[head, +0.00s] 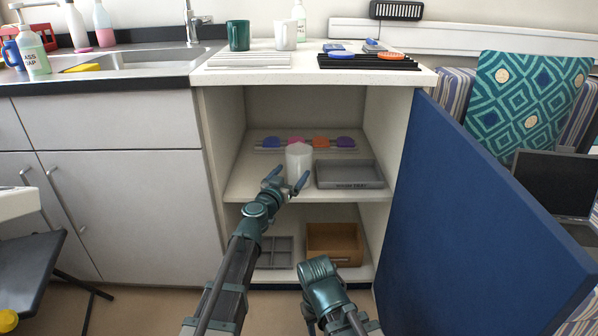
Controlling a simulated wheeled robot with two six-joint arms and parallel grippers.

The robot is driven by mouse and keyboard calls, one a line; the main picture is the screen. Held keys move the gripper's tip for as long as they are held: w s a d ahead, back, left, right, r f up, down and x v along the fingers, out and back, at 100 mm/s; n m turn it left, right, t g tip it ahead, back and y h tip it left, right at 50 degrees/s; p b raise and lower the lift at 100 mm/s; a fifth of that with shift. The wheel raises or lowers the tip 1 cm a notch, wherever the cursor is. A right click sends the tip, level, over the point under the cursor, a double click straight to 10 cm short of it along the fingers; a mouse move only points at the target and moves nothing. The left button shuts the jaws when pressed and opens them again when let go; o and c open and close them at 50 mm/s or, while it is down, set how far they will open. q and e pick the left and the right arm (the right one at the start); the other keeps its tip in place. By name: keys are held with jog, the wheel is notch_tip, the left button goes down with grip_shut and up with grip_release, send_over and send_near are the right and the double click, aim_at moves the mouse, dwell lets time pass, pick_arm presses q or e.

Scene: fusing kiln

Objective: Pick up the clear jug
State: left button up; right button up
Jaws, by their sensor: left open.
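The clear jug (299,160) looks whitish and stands upright on the middle shelf (245,190) of the open cabinet. My left gripper (287,178) is open in front of the jug, at its lower left. One finger is left of the jug and the other overlaps its lower front in the picture. I cannot tell whether they touch. My right arm (322,285) shows at the bottom centre, but its gripper fingers are not visible.
A grey tray (350,185) sits close right of the jug. Colourful pieces (345,142) lie on a rack behind it. A blue door (460,215) stands open on the right. The lower shelf holds a brown bin (334,258) and a grey divided tray (274,264).

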pick_arm(q)
jog(key=shift+x, duration=1.1)
jog(key=c, duration=1.1)
jog(key=shift+r, duration=0.15)
notch_tip(320, 180, up, 10)
jog(key=p, duration=1)
